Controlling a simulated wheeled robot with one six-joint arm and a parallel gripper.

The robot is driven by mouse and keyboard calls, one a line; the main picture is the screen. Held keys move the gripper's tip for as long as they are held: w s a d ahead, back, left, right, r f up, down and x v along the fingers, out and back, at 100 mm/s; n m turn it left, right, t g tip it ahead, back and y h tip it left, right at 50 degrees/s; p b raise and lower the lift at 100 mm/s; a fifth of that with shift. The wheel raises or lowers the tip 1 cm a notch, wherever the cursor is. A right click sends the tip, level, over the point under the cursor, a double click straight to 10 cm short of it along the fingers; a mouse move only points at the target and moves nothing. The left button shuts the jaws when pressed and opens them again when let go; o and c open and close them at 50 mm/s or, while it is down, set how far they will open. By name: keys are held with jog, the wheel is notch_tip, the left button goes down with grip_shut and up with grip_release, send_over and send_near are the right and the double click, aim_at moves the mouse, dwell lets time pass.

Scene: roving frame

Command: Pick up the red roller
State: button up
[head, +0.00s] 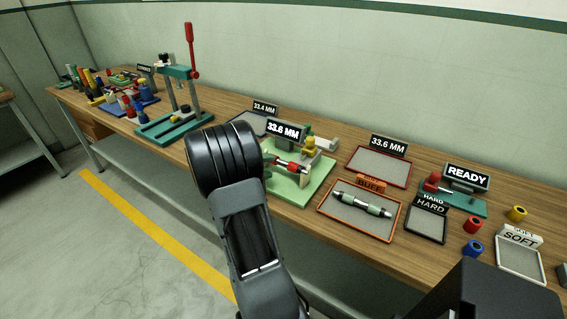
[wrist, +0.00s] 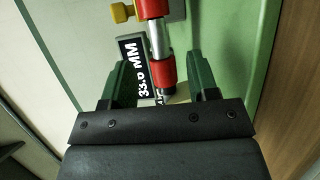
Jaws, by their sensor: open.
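The red roller (head: 291,165) lies on a pale green fixture (head: 286,185) on the bench. In the wrist view the roller (wrist: 162,73) shows red bands with a silver shaft between them, and it runs upward from the gripper. My gripper (wrist: 165,80) is open, with one dark green finger on each side of the roller's near end. I see a gap on both sides, and no contact shows. The roller's near tip is partly hidden by the gripper body.
A 33.6 MM sign (wrist: 137,68) stands close by the left finger. A yellow knob (wrist: 122,12) is at the roller's far end. An orange-edged tray (head: 335,212) holds a green-ended roller (head: 362,203). A teal press (head: 175,122) stands left of my arm.

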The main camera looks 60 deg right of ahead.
aim_at(281, 164)
jog(key=shift+p+x, duration=0.7)
jog(key=shift+x, duration=2.6)
jog(key=shift+c, duration=0.3)
jog(key=shift+r, duration=0.1)
jog(key=c, duration=0.9)
